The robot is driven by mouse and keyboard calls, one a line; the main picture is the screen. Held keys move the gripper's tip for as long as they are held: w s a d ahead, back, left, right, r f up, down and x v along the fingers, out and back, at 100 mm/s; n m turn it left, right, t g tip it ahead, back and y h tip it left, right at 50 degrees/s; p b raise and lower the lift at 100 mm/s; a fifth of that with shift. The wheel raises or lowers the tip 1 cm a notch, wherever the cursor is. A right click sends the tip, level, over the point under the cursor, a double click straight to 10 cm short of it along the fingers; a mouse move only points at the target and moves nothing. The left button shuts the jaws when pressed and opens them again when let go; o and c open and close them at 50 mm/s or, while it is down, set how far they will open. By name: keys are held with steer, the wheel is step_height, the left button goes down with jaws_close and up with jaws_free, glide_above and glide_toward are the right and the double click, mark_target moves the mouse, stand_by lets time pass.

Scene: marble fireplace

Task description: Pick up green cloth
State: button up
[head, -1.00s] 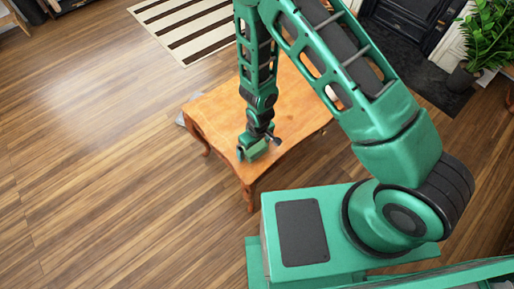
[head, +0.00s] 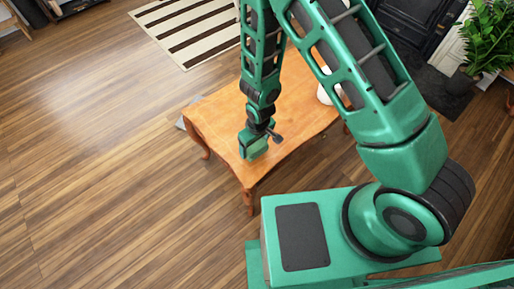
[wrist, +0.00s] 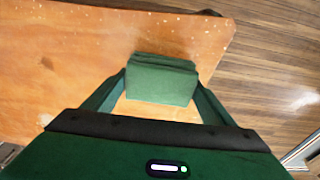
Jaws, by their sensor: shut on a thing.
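The green cloth (wrist: 160,80) is a folded, layered block held between the two fingers of my gripper (wrist: 161,84) in the wrist view. My gripper is shut on it, with a finger against each side. In the head view, my gripper (head: 254,149) hangs down over the front part of the wooden table (head: 215,108), with the green cloth (head: 257,148) at its lower end. The cloth appears to be above the tabletop, but the exact gap is hard to tell.
A white object (head: 323,95) stands on the table, partly hidden by my arm. A striped rug (head: 190,30) lies behind. A potted plant (head: 485,40) stands at the right beside the dark fireplace. The wooden floor (head: 90,150) at left is clear.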

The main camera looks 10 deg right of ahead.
steer(key=s+a+r, duration=0.2)
steer(key=a+r, duration=0.5)
steer(key=a, duration=0.4)
steer(key=shift+s+a, duration=0.15)
steer(key=shift+a, duration=0.1)
steer(key=shift+r, duration=0.1)
